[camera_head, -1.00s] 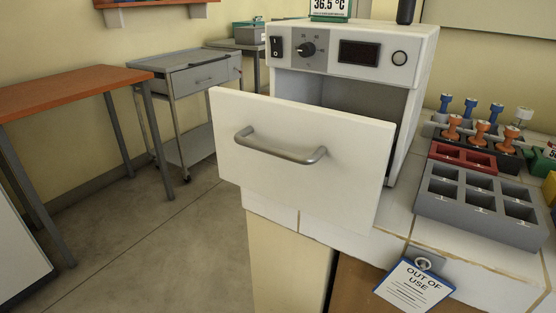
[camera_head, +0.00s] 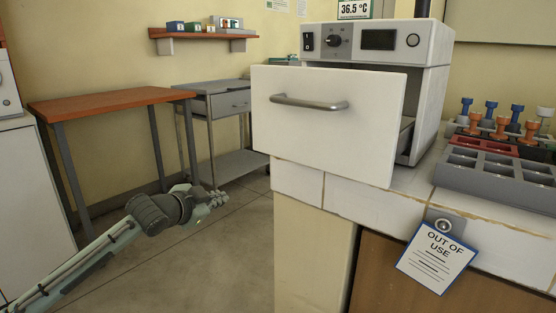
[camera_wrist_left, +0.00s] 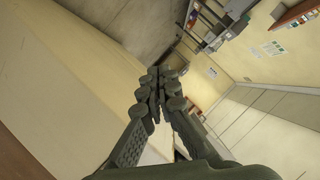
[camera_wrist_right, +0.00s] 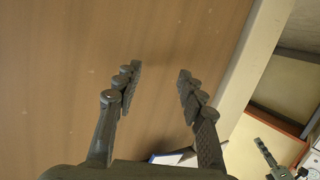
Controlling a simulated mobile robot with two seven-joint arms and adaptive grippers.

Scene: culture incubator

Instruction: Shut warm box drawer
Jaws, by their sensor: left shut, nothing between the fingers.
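The warm box (camera_head: 433,80) is a white unit with a knob, a dark display and a round button, standing on a tiled counter. Its drawer (camera_head: 375,120) has a white front with a grey bar handle (camera_head: 310,104) and is pulled out toward me. My left gripper (camera_head: 222,197) is shut and empty, low over the floor to the left of the counter and apart from the drawer. It also shows shut in the left wrist view (camera_wrist_left: 158,88). My right gripper (camera_wrist_right: 160,78) shows only in its wrist view, with fingers apart and nothing between them, facing a brown wooden panel.
A grey rack (camera_head: 497,176) and several blue and orange stoppers stand right of the warm box. An "OUT OF USE" tag (camera_head: 437,257) hangs at the counter's front. An orange-topped table (camera_head: 110,101) and a grey cart (camera_head: 240,165) stand left. The floor between is clear.

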